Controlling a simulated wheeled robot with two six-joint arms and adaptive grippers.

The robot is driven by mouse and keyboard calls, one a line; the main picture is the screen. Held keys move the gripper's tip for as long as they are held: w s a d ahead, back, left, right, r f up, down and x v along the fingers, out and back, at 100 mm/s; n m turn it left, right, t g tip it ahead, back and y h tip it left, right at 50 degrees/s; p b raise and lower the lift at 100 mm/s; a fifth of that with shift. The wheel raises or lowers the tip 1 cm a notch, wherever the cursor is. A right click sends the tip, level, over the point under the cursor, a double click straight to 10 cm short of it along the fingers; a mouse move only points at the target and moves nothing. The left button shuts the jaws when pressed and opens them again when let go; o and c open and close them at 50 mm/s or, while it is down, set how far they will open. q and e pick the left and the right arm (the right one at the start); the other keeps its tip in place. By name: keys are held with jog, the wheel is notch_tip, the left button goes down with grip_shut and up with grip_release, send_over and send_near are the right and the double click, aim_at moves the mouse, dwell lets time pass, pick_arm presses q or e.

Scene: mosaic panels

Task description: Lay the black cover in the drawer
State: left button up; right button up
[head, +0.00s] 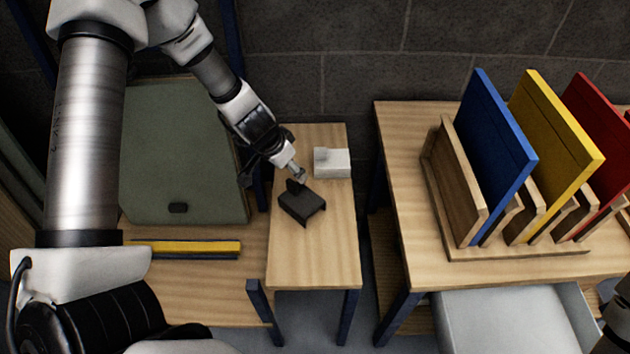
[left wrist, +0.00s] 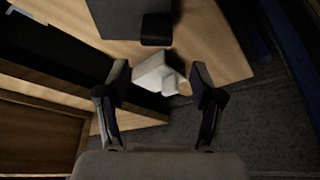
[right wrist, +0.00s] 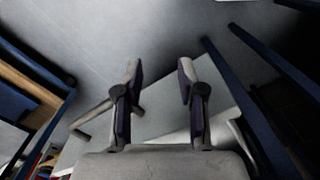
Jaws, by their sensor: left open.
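The black cover (head: 302,205), a dark block with a small upright tab, lies on the narrow wooden table. My left gripper (head: 298,177) is just above and behind its tab, open and holding nothing. In the left wrist view the cover (left wrist: 118,18) and its tab (left wrist: 156,29) are at the top, beyond the fingers (left wrist: 160,76). The drawer (head: 505,325) is light grey, pulled out and partly cut off at the lower right of the head view. My right gripper (right wrist: 158,82) is open and empty in its wrist view.
A white block (head: 332,162) stands behind the cover on the narrow table (head: 315,255). The right table (head: 412,213) carries a wooden rack (head: 450,185) with blue, yellow and red panels. A green board (head: 180,150) and a yellow bar (head: 185,247) are on the left.

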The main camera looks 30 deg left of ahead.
aim_at(290, 184)
pick_arm(q)
jog(key=s+f+b, duration=0.2)
jog(key=b, duration=0.1)
jog(key=shift+s+d+f, duration=0.1)
jog(key=shift+s, duration=0.25)
jog(key=b+x, duration=0.1)
jog(key=x, duration=0.1)
jog(key=w+b+x, duration=0.1)
jog(key=b+x, duration=0.1)
jog(key=x, duration=0.1)
jog(key=shift+s+r, duration=0.3)
jog(key=shift+r, duration=0.35)
jog(key=c, duration=0.5)
grip_shut()
pick_arm(e)
notch_tip(290, 184, down, 6)
jog(key=s, duration=0.2)
jog(key=shift+s, duration=0.2)
